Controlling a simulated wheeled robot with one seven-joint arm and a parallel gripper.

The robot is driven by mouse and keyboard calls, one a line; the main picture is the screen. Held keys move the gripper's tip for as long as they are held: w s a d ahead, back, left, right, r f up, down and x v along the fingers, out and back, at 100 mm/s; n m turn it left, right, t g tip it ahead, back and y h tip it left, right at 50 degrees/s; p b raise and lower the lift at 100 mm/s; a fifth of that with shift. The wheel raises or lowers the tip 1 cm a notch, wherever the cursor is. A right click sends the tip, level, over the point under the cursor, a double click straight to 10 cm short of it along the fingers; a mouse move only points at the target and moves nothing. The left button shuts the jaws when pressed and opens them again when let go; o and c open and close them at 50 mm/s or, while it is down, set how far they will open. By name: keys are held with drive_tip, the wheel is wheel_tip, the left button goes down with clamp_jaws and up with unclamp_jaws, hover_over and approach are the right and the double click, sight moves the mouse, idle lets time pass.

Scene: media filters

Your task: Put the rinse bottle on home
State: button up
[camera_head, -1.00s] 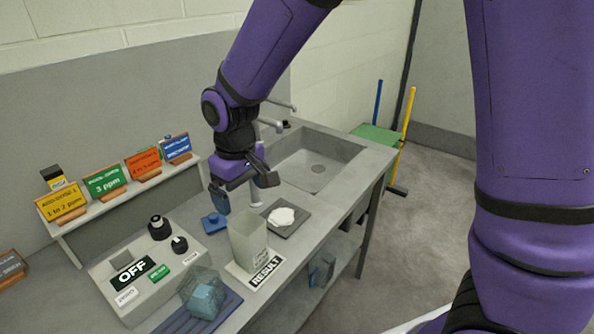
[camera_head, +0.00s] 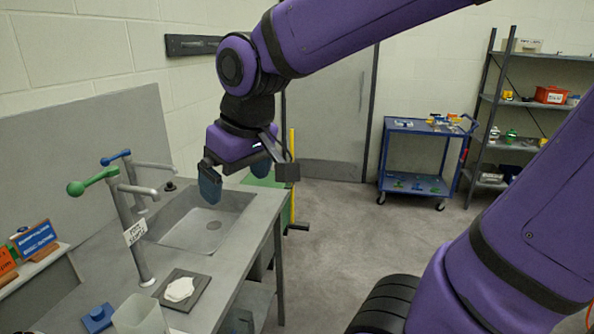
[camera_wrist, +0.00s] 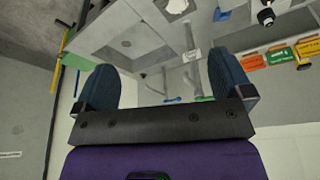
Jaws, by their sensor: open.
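My gripper (camera_head: 243,180) hangs open and empty above the sink's right side in the head view. In the wrist view my gripper (camera_wrist: 165,90) shows its two dark blue fingers spread apart with nothing between them. I cannot make out a rinse bottle for certain in any view. No spot marked home can be read.
A blue cart (camera_head: 412,165) and a shelf rack (camera_head: 488,110) stand beyond open floor.

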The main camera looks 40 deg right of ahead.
drive_tip(key=s+d+r+m+t, duration=0.1)
drive_tip(key=s+d+r+m, duration=0.1)
drive_tip(key=s+d, duration=0.3)
drive_tip(key=s, duration=0.3)
drive_tip(key=shift+s+t+h, duration=0.25)
drive_tip(key=shift+t+h, duration=0.05)
